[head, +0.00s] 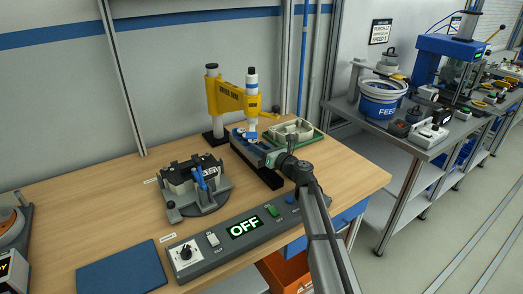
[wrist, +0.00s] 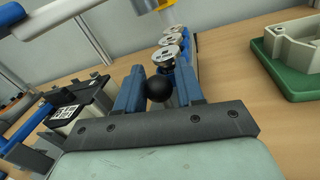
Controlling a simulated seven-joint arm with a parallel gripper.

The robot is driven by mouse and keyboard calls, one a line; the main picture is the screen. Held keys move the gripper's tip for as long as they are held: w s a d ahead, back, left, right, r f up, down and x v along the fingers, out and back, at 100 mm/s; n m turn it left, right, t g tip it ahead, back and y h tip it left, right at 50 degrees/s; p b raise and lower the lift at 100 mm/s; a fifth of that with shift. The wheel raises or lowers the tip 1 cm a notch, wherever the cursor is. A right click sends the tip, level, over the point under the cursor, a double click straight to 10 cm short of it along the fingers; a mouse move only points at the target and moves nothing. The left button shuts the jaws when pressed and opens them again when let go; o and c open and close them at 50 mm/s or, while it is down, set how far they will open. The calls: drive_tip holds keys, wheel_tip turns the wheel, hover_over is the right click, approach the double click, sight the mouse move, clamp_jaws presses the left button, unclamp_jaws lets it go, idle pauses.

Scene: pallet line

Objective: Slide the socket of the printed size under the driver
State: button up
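The yellow driver stand (head: 212,100) is at the back of the bench, its white and blue driver head (head: 252,97) above the far end of a blue slide (head: 248,147). In the wrist view, several round metal-topped sockets (wrist: 172,40) with small printed marks stand in a row on the slide; the marks are too small to read. The driver's lower end shows at the top (wrist: 155,5). My gripper (head: 284,160) is at the slide's near end. A black ball knob (wrist: 158,90) sits between its fingers, with little or no gap; grip on it is unclear.
A grey control panel (head: 205,252) with a display reading OFF (head: 244,227) lies in front. A clamp fixture with a black part (head: 195,180) stands left of the slide. A green tray (head: 308,140) holding a pale casting is right. A blue mat (head: 122,270) lies front left.

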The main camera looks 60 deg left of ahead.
drive_tip(key=shift+o, duration=1)
drive_tip(key=shift+d, duration=0.2)
drive_tip(key=w+d, duration=0.2)
drive_tip(key=d, duration=1.1)
drive_tip(key=shift+w, duration=0.3)
drive_tip(key=shift+d, duration=0.1)
